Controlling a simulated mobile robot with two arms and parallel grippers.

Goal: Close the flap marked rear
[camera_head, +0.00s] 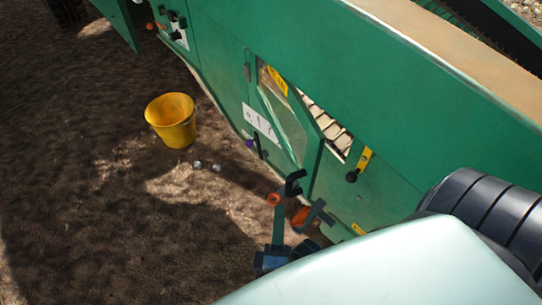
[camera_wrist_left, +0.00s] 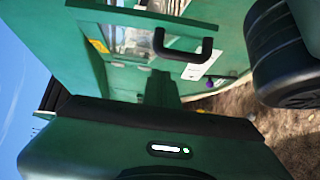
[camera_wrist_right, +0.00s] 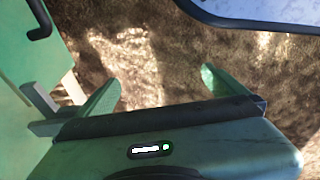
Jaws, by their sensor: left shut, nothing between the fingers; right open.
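A green flap (camera_head: 288,125) stands swung out from the green machine side, with pale slats (camera_head: 328,122) showing in the opening beside it. A black handle (camera_head: 294,183) is at its lower end; the handle also shows in the left wrist view (camera_wrist_left: 185,48). Yellow labels (camera_head: 277,80) and (camera_head: 363,158) are too small to read, so I cannot tell which flap is marked rear. My left gripper (camera_head: 278,208) is shut and empty, just below the handle; its fingers (camera_wrist_left: 160,86) point towards it. My right gripper (camera_wrist_right: 160,88) is open and empty above soil; I cannot make it out in the head view.
A yellow bucket (camera_head: 172,121) stands on the brown soil left of the machine. A white label (camera_head: 260,122) and a purple knob (camera_head: 249,143) are beside the flap. A black knob (camera_head: 351,176) is right of the opening. The soil at the left is mostly clear.

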